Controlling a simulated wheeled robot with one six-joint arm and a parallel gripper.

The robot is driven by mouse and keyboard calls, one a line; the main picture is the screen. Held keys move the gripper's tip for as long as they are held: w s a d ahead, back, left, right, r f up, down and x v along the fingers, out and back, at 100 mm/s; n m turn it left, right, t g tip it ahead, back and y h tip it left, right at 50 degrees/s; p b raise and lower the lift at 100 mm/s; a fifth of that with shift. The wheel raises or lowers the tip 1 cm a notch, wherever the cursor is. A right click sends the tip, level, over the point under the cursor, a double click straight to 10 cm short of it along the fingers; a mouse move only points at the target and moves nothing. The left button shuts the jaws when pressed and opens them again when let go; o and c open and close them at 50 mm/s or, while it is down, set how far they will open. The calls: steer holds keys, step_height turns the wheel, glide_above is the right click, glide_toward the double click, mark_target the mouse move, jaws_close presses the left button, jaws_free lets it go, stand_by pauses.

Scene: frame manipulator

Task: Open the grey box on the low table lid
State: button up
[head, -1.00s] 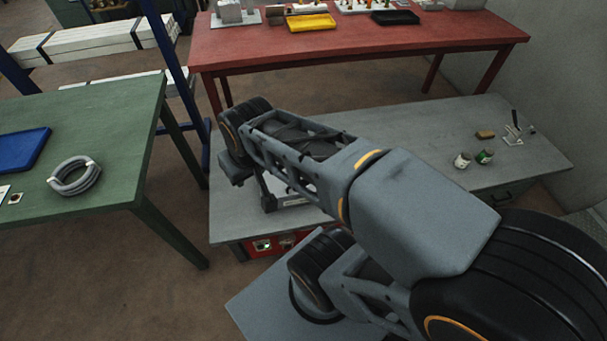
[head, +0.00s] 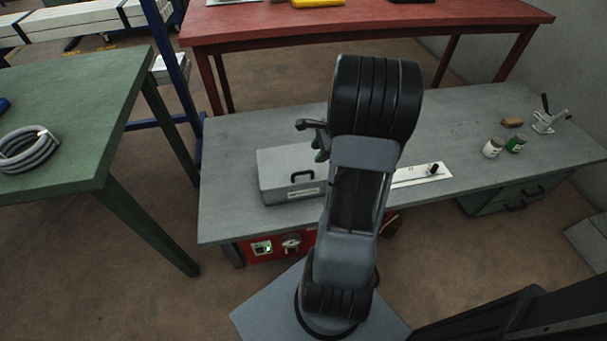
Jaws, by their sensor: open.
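The grey box (head: 282,165) sits on the low grey table (head: 235,223), left of my arm in the head view. Its lid looks shut. A dark handle (head: 303,175) and a pale label show on its front side. My arm hides the box's right part. My gripper (head: 308,133) shows only in part, left of my arm's black joint, above the back right of the box. It looks open and empty. I cannot tell its exact height over the lid.
A white strip with a dark knob (head: 432,170) lies right of my arm. Two small cans (head: 493,147), a tan block (head: 512,122) and a metal lever device (head: 546,118) stand further right. A red table (head: 290,30) is behind, a green table (head: 75,120) at left.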

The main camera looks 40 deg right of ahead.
mark_target(304, 173)
steer(key=b+x, duration=0.3)
steer(key=x, duration=0.8)
steer(key=shift+w+f, duration=0.1)
steer(key=shift+w, duration=0.05)
steer(key=shift+c, duration=0.4)
jaws_close()
